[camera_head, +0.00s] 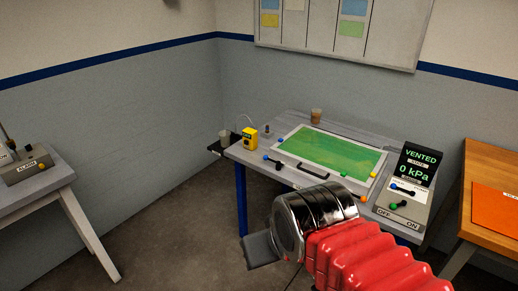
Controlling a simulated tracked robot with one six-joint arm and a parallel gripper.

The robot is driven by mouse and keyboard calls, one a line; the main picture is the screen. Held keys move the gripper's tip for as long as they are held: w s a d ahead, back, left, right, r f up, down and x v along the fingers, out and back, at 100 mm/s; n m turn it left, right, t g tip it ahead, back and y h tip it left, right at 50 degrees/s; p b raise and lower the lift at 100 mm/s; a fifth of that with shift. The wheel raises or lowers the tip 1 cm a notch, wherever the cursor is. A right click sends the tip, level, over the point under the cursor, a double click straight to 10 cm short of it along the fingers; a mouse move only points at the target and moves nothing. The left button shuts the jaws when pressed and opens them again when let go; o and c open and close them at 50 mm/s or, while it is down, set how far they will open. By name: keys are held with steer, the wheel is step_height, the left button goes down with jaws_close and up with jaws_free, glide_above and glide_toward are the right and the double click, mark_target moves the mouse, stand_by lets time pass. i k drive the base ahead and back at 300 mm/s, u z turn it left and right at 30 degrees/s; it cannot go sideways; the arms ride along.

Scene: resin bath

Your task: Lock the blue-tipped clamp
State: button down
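My gripper (258,252) shows as a dark grey block beyond my chrome wrist, low in front of the table. It is apart from the clamp and below it in the picture. The gap between its fingers cannot be made out.
A vacuum unit (418,170) reading "VENTED 0 kPa" stands at the table's right, with a blue-tipped and a green-tipped lever. A yellow box (250,138) and a brown cup (316,116) stand on the table. Open floor (180,235) lies left of the table.

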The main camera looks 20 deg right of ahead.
mark_target(265, 158)
steer(key=z, duration=0.25)
steer(key=i, duration=1.15)
steer(key=z, duration=0.5)
